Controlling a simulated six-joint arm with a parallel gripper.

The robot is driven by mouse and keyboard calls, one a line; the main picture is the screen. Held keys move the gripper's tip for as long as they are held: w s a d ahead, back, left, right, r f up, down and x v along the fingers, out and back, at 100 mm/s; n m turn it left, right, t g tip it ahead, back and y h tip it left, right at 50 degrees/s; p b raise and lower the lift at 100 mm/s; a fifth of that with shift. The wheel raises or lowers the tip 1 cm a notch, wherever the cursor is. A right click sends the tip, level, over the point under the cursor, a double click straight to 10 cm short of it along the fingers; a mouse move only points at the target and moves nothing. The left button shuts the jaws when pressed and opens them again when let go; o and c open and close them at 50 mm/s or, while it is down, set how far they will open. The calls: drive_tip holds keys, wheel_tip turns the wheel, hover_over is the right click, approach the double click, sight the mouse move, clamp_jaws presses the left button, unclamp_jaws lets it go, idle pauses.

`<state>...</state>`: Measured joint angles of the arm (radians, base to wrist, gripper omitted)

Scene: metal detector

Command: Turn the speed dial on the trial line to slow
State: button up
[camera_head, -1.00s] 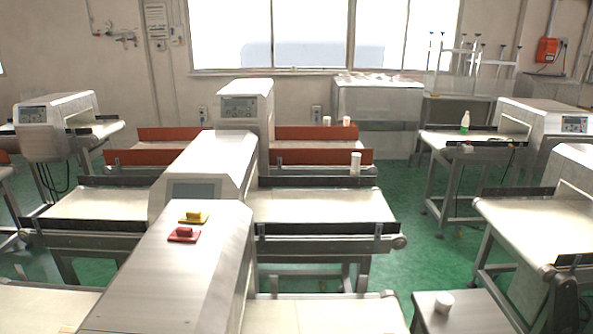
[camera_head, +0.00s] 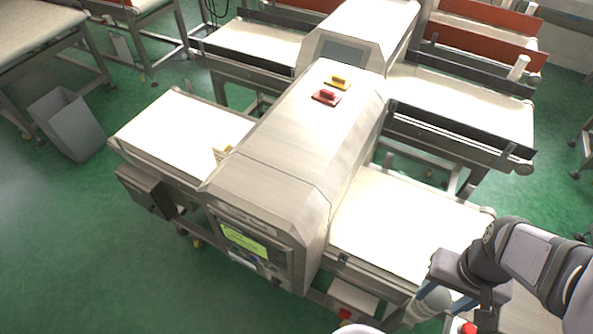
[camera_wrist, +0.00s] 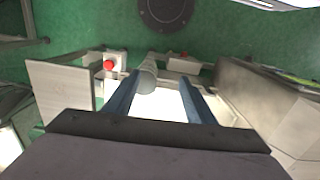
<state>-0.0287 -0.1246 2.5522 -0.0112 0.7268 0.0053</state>
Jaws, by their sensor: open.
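The nearest metal detector line has a metal housing (camera_head: 285,150), a control screen (camera_head: 245,240) on its front and a pale conveyor belt (camera_head: 400,225). I cannot make out a speed dial or its markings. My gripper (camera_head: 443,303) is at the lower right of the head view, open and empty, by the belt's right end. In the wrist view its two blue fingers (camera_wrist: 158,90) stand apart above the pale belt. A grey cylinder (camera_wrist: 147,77) shows beyond them. A box with a red button (camera_wrist: 109,65) is left of the fingers; another small box (camera_wrist: 183,63) with red on it is beyond.
A grey bin (camera_head: 68,125) stands on the green floor at left. Another detector line (camera_head: 465,105) stands behind. The floor at lower left is clear.

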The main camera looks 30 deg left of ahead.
drive_tip(key=s+a+f+n+h+b, duration=0.2)
drive_tip(key=a+f+n+b, duration=0.25)
drive_tip(key=f+b, duration=0.5)
drive_tip(key=s+a+f+n+h+b, duration=0.1)
drive_tip(key=a+f+n+h+b, duration=0.15)
drive_tip(key=a+f+b, duration=0.65)
drive_tip(key=n+t+y+b, duration=0.5)
drive_tip(key=n+t+b, duration=1.25)
drive_tip(key=n, duration=0.25)
approach(273, 287)
drive_tip(key=w, duration=0.2)
drive_tip(key=shift+t, duration=0.35)
drive_tip(key=shift+w+a+f+p, duration=0.1)
drive_tip(key=shift+w+p, duration=0.55)
drive_tip(key=shift+w, duration=1.1)
drive_tip(key=shift+w+a+f+p, duration=0.1)
drive_tip(key=shift+w+p, duration=0.55)
drive_tip(key=shift+w, duration=1.15)
drive_tip(key=c, duration=1.1)
